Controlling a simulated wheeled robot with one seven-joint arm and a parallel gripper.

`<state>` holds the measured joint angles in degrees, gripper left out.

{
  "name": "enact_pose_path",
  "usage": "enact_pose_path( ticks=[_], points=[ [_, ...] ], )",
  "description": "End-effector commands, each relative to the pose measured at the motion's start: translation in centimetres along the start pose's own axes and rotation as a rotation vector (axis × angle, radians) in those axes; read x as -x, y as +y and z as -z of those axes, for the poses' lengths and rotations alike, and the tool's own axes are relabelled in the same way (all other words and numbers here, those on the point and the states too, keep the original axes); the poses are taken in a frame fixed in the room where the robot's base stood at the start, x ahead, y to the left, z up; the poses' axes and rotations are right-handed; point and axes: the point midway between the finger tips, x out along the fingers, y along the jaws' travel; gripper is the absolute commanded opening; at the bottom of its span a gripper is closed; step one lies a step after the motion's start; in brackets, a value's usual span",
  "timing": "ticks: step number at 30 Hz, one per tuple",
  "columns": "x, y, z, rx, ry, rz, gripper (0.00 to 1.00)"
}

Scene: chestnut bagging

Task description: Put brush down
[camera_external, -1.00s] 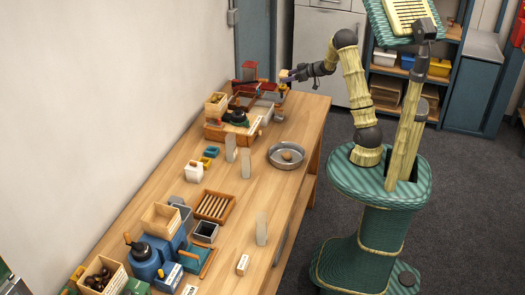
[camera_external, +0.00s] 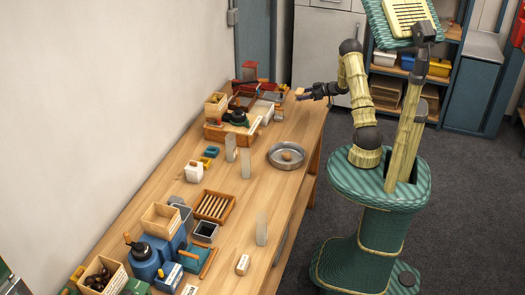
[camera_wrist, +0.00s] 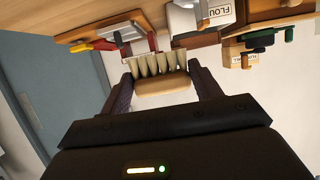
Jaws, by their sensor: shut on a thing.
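The brush (camera_wrist: 164,86) has a tan wooden back and a row of pale bristles. In the wrist view it sits across my gripper (camera_wrist: 163,92), between the two dark fingers, with the bristles pointing to the top of the picture. In the external view my gripper (camera_external: 304,96) is over the far right end of the table, and the brush (camera_external: 299,91) shows as a small tan shape at its tip. My gripper is shut on the brush. I cannot tell how far the brush is from the table top.
A red device (camera_external: 247,82) and a white box (camera_external: 266,112) stand left of my gripper. A round metal dish (camera_external: 287,156) stands nearer on the table (camera_external: 262,190). Several trays and boxes fill its near left.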

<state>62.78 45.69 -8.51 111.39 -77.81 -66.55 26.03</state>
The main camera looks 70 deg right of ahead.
Motion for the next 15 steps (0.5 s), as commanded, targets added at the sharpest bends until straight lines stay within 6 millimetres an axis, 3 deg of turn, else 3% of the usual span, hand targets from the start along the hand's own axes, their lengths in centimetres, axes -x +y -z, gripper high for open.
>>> enact_pose_path(
  ticks=[8, 15],
  points=[
    [0.0, 0.0, -0.1, 0.0, 0.0, 0.0, 0.4],
    [-1.2, 0.0, -3.0, -0.005, -0.001, 0.001, 0.4]
  ],
)
